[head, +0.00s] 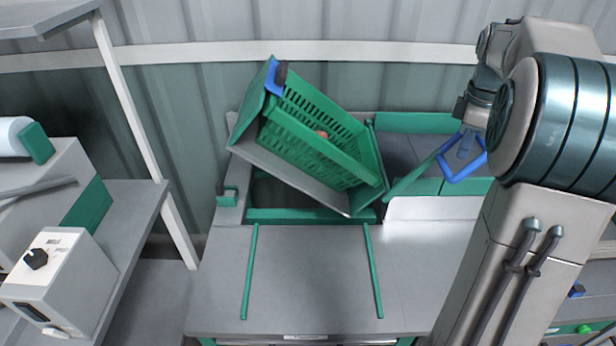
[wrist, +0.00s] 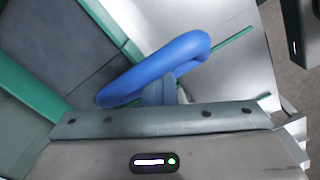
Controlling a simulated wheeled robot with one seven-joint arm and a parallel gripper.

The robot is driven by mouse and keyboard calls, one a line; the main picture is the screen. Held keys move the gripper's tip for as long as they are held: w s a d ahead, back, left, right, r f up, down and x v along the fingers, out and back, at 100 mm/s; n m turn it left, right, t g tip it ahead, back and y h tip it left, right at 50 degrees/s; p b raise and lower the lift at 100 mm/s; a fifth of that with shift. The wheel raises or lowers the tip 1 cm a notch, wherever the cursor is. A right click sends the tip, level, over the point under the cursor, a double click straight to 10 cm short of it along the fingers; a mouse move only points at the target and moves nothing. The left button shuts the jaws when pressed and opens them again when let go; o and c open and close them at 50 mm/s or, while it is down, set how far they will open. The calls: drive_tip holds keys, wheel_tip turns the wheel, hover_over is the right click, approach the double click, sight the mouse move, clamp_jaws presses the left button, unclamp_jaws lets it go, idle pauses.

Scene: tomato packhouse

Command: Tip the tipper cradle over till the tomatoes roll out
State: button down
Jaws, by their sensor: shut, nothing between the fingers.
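The tipper cradle (head: 290,172) is grey and green and stands tilted in the head view, its left end raised and its right end low. A green slatted crate (head: 300,103) sits tilted in it, with one red tomato (head: 322,134) visible inside. My gripper (head: 466,146) is shut and empty at this loop. I cannot tell whether the fingers touch it.
A grey table (head: 305,285) with two green rails lies in front of the cradle. A sorting bed with green edges (head: 415,122) is behind the handle. A white control box (head: 60,275) stands on the left bench. The front table is clear.

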drive_tip(key=shift+d, duration=0.2)
drive_tip(key=shift+d+f+b, duration=0.35)
drive_tip(key=shift+d+f, duration=1.05)
drive_tip(key=shift+d, duration=0.25)
drive_tip(key=shift+d+f, duration=0.1)
